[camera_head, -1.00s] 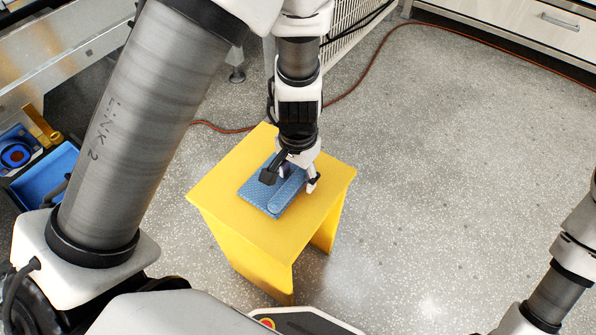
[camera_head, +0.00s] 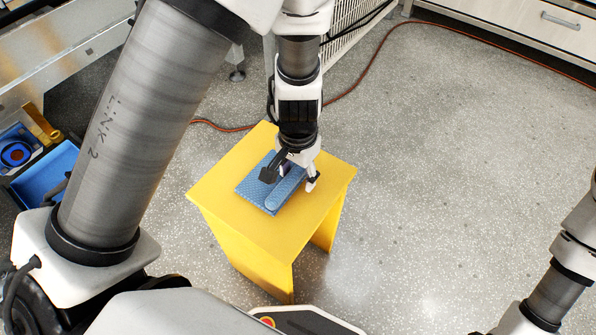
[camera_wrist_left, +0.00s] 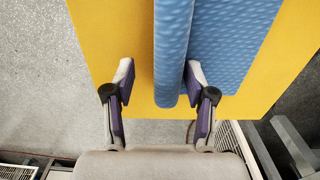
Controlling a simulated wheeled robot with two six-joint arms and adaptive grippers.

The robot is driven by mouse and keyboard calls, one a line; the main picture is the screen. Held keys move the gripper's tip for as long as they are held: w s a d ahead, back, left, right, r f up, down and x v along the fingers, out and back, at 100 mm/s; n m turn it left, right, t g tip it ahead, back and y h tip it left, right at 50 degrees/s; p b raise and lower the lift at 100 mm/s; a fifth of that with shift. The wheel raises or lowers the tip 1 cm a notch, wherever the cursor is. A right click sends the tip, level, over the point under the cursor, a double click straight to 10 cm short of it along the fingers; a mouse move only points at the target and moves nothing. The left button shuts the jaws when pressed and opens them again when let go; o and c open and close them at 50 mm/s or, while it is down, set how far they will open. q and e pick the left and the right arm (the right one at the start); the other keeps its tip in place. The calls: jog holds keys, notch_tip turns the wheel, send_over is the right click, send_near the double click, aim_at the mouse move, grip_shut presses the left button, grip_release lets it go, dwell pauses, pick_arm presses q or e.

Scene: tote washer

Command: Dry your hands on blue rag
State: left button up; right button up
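The blue rag (camera_head: 254,188) lies on top of a yellow stool (camera_head: 225,200). It is flat, with a thick folded or rolled strip along one side. My left gripper (camera_head: 290,179) points down over the rag with its fingers apart. In the left wrist view, the strip of the rag (camera_wrist_left: 172,50) runs between the spread fingers of the gripper (camera_wrist_left: 160,78). The right-hand finger is close against the strip; whether it touches cannot be told. A gap shows by the left-hand finger. My right gripper is out of view; only part of the right arm shows at the right edge.
A blue bin (camera_head: 45,172) and a tape-like blue ring (camera_head: 16,154) are at the left. An orange cable (camera_head: 372,70) crosses the floor behind the stool. A drawer cabinet (camera_head: 520,25) stands at the back right. The floor right of the stool is clear.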

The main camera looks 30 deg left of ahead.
pick_arm(q)
notch_tip(320, 180, up, 12)
dwell(0.6)
